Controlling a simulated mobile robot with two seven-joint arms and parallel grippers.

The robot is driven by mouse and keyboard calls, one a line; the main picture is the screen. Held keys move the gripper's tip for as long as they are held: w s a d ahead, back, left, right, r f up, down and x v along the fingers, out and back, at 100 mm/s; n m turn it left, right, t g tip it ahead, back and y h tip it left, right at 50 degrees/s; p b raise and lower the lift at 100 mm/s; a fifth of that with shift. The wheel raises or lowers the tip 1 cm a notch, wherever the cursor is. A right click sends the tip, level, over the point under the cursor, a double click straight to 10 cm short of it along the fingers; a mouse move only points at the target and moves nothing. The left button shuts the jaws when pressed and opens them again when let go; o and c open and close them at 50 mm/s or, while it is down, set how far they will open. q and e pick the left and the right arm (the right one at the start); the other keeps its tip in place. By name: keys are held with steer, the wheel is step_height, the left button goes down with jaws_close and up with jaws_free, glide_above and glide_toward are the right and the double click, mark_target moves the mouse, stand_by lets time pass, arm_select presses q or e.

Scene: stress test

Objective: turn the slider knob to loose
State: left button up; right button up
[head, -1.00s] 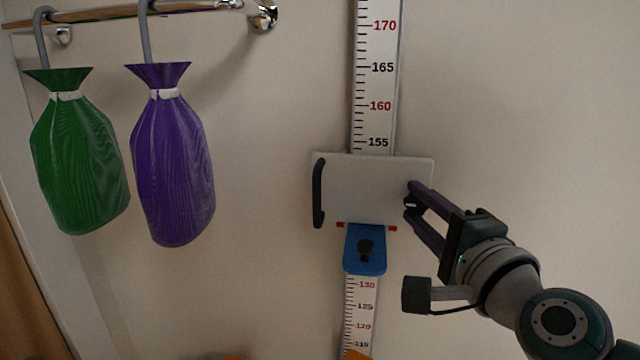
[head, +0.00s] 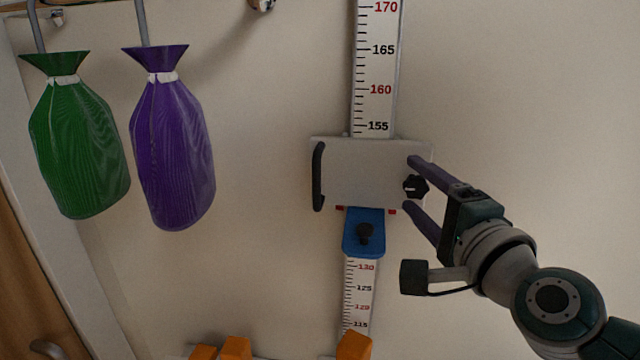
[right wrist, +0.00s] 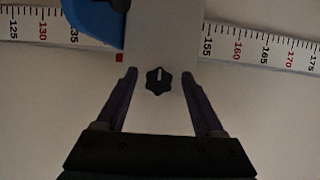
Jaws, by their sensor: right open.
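The slider (head: 365,172) is a pale plate on the wall-mounted measuring scale (head: 376,75), with a black handle (head: 318,176) on its left side. The slider knob (head: 415,187) is a dark lobed knob at the plate's right edge. It also shows in the right wrist view (right wrist: 158,80), with a light mark on its face pointing up in that picture. My right gripper (head: 411,184) is open, its purple fingers on either side of the knob. In the right wrist view (right wrist: 160,74) gaps show between the knob and both fingers. My left gripper is not in view.
Green (head: 78,150) and purple (head: 172,140) bags hang at the left. Orange blocks (head: 236,348) are at the bottom. The wall right of the scale is clear.

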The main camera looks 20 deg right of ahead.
steer(key=shift+s, duration=0.1)
steer(key=s+a+b, duration=0.1)
steer(key=s+b, duration=0.1)
steer(key=s, duration=0.7)
steer(key=shift+s+a, duration=0.25)
steer(key=shift+s, duration=0.1)
steer(key=s+a+f+n+g+y+p, duration=0.1)
steer(key=s+a+f+n+g+y, duration=0.2)
steer(key=a+n, duration=0.4)
steer(key=s+a+n+g+y+p, duration=0.2)
steer(key=a+n+g+y, duration=0.2)
steer(key=a+n, duration=0.3)
steer(key=s+d+f+n+g+h+p, duration=0.1)
steer(key=s+d+f+n+g+h, duration=0.2)
steer(key=s+n+g, duration=0.4)
steer(key=s+d+h, duration=0.1)
steer(key=s+d, duration=0.1)
steer(key=s, duration=0.2)
steer(key=shift+s+d+n+p, duration=0.2)
steer(key=shift+s+n+p, duration=0.1)
steer(key=shift+s+p, duration=0.1)
